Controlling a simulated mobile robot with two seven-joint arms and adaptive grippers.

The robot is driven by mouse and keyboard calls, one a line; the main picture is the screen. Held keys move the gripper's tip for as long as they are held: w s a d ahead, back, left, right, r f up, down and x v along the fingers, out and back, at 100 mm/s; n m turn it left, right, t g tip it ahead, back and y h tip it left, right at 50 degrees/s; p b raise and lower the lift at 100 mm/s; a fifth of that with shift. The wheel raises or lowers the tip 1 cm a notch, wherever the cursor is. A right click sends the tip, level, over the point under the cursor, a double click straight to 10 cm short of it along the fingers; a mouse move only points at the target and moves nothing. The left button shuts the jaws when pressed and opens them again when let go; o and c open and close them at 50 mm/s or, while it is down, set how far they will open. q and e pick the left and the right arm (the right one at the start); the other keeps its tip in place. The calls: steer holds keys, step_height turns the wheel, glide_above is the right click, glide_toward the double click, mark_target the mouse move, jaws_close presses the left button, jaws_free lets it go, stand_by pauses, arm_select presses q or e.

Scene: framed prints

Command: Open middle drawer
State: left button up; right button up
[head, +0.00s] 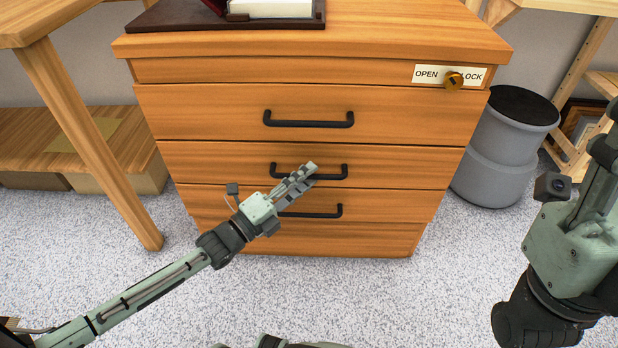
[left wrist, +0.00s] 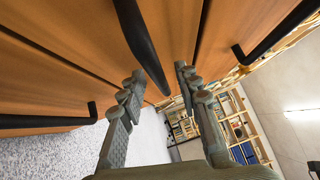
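The wooden cabinet has three drawers with black bar handles. The middle drawer (head: 210,165) looks shut, roughly flush with its neighbours. Its handle (head: 335,177) is partly hidden by my left gripper (head: 300,176), which reaches up to it from the lower left. In the left wrist view the handle bar (left wrist: 143,42) runs down between the two fingertips of the left gripper (left wrist: 160,78), closer to the left finger. The fingers are apart; whether one touches the bar is unclear. My right gripper (head: 592,190) is at the right edge, away from the cabinet; its fingers are unclear.
The top drawer (head: 230,110) and bottom drawer (head: 390,205) look shut. A brass lock knob (head: 453,81) sits on an OPEN/LOCK label. A grey bin (head: 500,150) stands right of the cabinet, a wooden table leg (head: 100,150) left. Speckled floor in front is clear.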

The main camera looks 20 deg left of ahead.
arm_select(q)
steer(key=shift+w+d+r, duration=0.1)
steer(key=shift+w+d, duration=0.15)
steer(key=shift+w, duration=0.2)
steer(key=shift+c, duration=0.4)
jaws_close()
